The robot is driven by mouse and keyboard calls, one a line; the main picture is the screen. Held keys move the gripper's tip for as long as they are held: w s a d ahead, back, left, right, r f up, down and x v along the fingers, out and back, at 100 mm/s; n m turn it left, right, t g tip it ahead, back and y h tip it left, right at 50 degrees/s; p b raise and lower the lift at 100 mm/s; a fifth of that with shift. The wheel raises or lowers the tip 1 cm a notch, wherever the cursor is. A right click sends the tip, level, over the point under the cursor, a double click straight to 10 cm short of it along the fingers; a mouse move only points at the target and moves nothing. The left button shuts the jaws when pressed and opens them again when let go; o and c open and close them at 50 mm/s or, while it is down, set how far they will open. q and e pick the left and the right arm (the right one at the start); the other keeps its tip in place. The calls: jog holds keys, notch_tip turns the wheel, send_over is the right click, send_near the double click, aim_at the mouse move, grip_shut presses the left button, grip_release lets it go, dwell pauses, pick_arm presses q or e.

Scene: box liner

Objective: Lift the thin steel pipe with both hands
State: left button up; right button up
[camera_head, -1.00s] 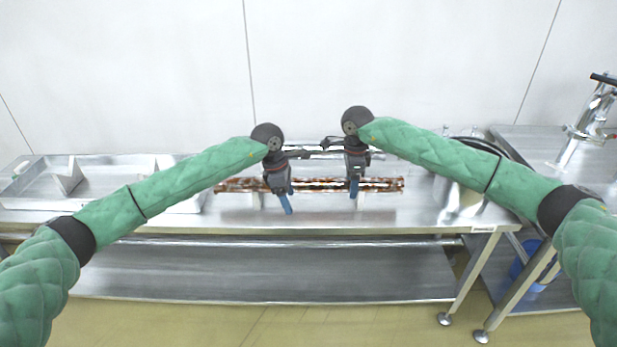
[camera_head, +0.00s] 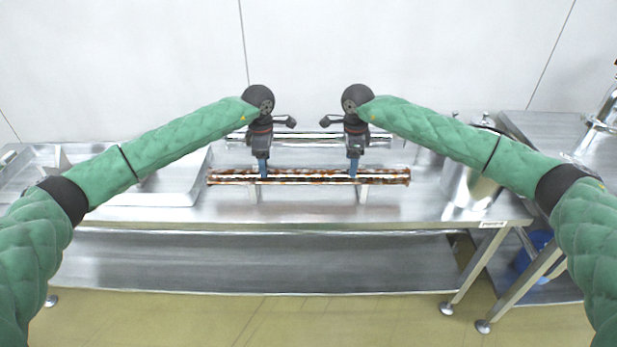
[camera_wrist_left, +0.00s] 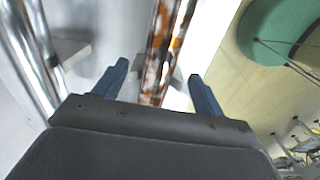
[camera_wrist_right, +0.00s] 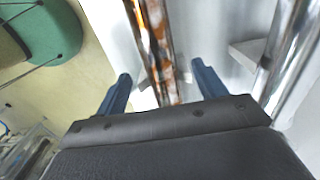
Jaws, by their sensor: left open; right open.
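A thin pipe (camera_head: 308,176) with rusty brown patches over shiny steel lies left to right on low supports near the table's front. My left gripper (camera_head: 263,170) points down at its left part, fingers open. In the left wrist view the pipe (camera_wrist_left: 163,45) runs between the spread blue fingers (camera_wrist_left: 160,85). My right gripper (camera_head: 353,168) points down at its right part, also open. In the right wrist view the pipe (camera_wrist_right: 158,50) passes between the blue fingers (camera_wrist_right: 163,88). Neither gripper is closed on it.
A second, shiny clean pipe (camera_head: 300,141) lies parallel behind, partly hidden by my grippers. A metal tray (camera_head: 175,185) stands left on the steel table (camera_head: 420,212). A metal pot (camera_head: 465,180) stands right. The wall is behind.

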pick_arm(q)
notch_tip(320, 180, down, 6)
jog(key=shift+f, duration=0.25)
pick_arm(e)
notch_tip(320, 180, down, 6)
jog(key=shift+f, duration=0.25)
pick_arm(q)
grip_shut()
pick_arm(e)
grip_shut()
pick_arm(q)
jog(key=shift+r, duration=0.1)
pick_arm(e)
jog(key=shift+r, duration=0.15)
